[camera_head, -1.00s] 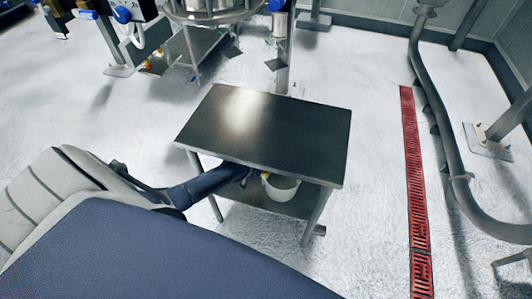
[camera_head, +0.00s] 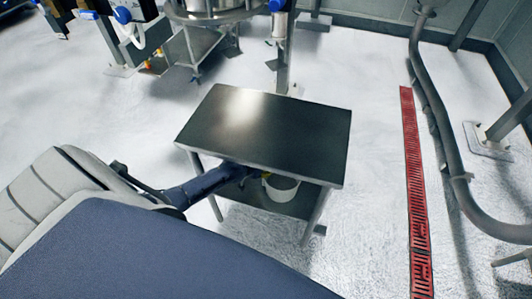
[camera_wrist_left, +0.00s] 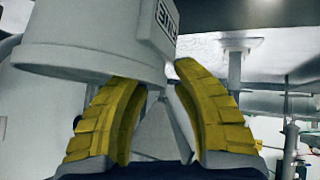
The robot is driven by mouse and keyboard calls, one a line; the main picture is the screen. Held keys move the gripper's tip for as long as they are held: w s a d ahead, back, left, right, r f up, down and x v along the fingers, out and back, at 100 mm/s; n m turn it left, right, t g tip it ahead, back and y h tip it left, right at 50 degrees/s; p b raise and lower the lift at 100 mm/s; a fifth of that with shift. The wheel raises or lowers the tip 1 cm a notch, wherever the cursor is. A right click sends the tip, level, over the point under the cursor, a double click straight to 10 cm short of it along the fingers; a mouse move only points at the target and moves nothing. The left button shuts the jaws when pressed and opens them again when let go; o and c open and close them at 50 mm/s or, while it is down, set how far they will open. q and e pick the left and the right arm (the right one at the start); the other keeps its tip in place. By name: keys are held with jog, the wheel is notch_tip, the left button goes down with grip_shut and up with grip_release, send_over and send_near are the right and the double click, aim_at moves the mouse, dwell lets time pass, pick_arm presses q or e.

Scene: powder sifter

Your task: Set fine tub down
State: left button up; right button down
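The fine tub (camera_head: 283,190) is a pale round tub under the table top, low over or on the lower shelf; I cannot tell whether its base touches. In the left wrist view the fine tub (camera_wrist_left: 85,40) appears upside down, with part of its dark-lettered label showing. My left gripper (camera_wrist_left: 158,84) has its yellow fingers on either side of the tub's rim, closed in at the tips, with a grey wedge-shaped part between them. In the head view my left gripper (camera_head: 264,178) is at the tub's left side, mostly hidden by the table top. My right gripper is not in view.
The dark table top (camera_head: 265,130) lies close above my left forearm and the tub. The lower shelf (camera_head: 250,203) has bare room left of the tub. A table leg (camera_head: 313,218) stands to the right. A red floor grate (camera_head: 416,190) and pipe lie farther right.

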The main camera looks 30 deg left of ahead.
pick_arm(q)
jog(key=shift+v, duration=3.2)
jog(key=s+f, duration=0.3)
jog(key=f, duration=0.2)
jog(key=s+f+g+y, duration=0.1)
jog(key=s+f, duration=0.3)
jog(key=s+f+g, duration=0.1)
jog(key=s+f, duration=0.3)
jog(key=f, duration=0.1)
jog(key=shift+s+f+y, duration=0.2)
jog(key=shift+f+y, duration=0.1)
jog(key=shift+f, duration=0.05)
jog(key=s+d+f+m+g, duration=0.1)
jog(key=s+d+f, duration=0.3)
jog(key=s, duration=0.8)
jog(key=s+d+f+m+g, duration=0.1)
jog(key=s+d+f+g, duration=0.2)
jog(key=s+f, duration=0.5)
jog(key=s+d+f+m+g, duration=0.1)
jog(key=s+d+f, duration=0.4)
jog(key=s, duration=1.2)
jog(key=shift+s+f+m+g+y, duration=0.3)
jog(key=shift+s+f+m+g, duration=0.1)
jog(key=shift+f+m, duration=0.15)
jog(key=shift+s, duration=0.1)
